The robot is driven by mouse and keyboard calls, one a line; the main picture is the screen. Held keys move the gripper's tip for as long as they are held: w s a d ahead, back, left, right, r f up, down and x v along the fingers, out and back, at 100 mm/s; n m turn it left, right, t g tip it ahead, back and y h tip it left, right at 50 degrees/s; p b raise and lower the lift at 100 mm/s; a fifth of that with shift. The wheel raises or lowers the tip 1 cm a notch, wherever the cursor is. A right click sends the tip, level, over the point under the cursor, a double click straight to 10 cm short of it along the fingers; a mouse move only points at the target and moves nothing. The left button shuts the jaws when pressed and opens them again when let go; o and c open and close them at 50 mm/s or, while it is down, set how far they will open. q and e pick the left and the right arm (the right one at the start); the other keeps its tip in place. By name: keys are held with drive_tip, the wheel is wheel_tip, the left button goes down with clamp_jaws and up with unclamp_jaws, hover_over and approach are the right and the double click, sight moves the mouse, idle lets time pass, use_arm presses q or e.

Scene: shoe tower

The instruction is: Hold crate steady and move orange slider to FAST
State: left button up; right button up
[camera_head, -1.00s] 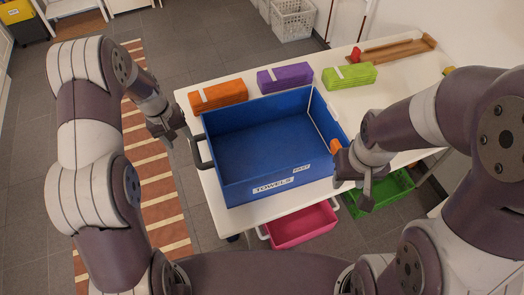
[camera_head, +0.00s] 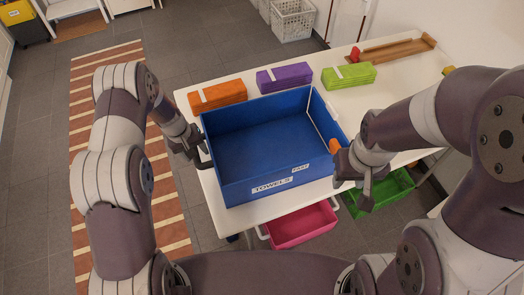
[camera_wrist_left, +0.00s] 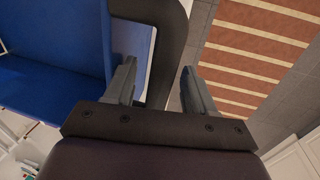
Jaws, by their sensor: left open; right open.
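The blue crate (camera_head: 262,158) stands on the white table, with a TOWELS label and a smaller FAST label on its front wall. An orange piece (camera_head: 334,146), which may be the orange slider, shows at the crate's right front corner beside my right gripper. My left gripper (camera_head: 201,164) is open at the crate's left side. In the left wrist view the black handle (camera_wrist_left: 168,55) of the crate (camera_wrist_left: 45,85) runs between the open fingers, which are apart from each other. My right gripper (camera_head: 366,190) is open, pointing down by the right front corner; whether it touches anything is unclear.
Orange (camera_head: 217,94), purple (camera_head: 285,78) and green (camera_head: 349,76) bundles lie behind the crate on the white table (camera_head: 395,95). A wooden tray (camera_head: 392,50) lies at the back right. Pink (camera_head: 300,226) and green (camera_head: 378,192) bins sit below.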

use_arm(q)
clamp_jaws()
drive_tip(key=shift+w+r, duration=0.1)
drive_tip(key=shift+r, duration=0.05)
drive_tip(key=shift+f, duration=0.25)
idle(0.4)
drive_tip(key=shift+s+f, duration=0.15)
drive_tip(key=shift+s, duration=0.2)
